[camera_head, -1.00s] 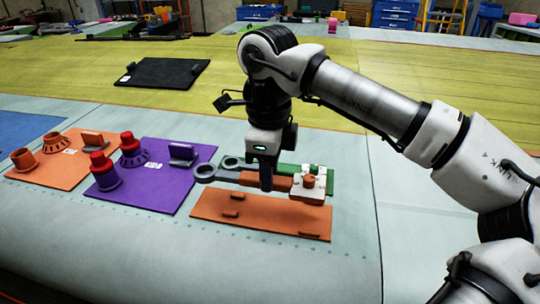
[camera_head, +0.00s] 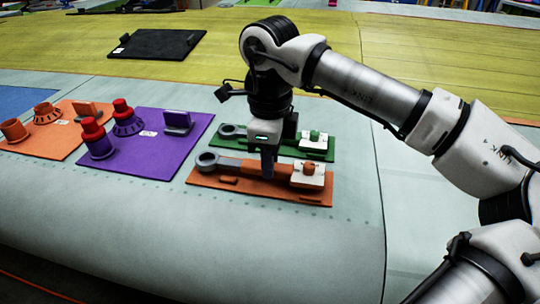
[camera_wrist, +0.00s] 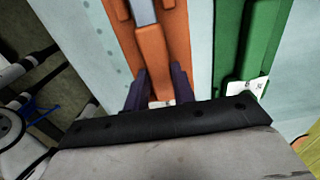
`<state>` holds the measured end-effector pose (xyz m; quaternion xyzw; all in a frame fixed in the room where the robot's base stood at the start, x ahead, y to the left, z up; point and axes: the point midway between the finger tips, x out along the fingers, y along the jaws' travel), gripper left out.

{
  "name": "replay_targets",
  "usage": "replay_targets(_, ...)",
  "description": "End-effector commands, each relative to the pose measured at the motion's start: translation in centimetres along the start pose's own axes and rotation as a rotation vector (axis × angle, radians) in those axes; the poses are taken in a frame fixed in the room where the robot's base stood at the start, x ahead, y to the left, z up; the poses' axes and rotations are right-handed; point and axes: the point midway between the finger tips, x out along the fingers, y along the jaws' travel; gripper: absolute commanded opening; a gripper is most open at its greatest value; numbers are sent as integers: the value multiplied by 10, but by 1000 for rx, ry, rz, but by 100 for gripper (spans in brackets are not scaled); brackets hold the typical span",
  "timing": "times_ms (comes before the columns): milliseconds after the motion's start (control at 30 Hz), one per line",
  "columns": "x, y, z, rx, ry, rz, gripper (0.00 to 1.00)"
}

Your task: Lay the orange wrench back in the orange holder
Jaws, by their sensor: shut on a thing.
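The orange wrench (camera_head: 253,166) has a grey ring end at left and an orange handle. A white block with an orange knob (camera_head: 309,174) sits at its right end. It lies along the orange holder (camera_head: 240,187), flat on it or just above; I cannot tell which. A low orange peg (camera_head: 228,181) of the holder shows in front of the wrench. My gripper (camera_head: 267,168) points down and is shut on the handle. In the wrist view my two fingers (camera_wrist: 159,88) straddle the orange handle (camera_wrist: 153,50); the fingertips' contact with the board is hidden.
A green holder (camera_head: 318,153) with a similar wrench lies close behind. A purple board (camera_head: 150,160) with red-topped parts is to the left, and another orange board (camera_head: 50,145) beyond it. A black tray (camera_head: 157,43) lies further back. The surface in front is clear.

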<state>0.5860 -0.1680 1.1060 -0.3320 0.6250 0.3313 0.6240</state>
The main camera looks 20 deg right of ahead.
Motion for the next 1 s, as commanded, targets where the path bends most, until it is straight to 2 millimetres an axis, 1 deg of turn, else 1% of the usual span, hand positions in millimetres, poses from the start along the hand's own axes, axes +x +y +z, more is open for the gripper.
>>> replay_targets(567,0,0,-2,0,0,0,0)
replay_targets(1000,13,0,-1,0,-1,-1,0)
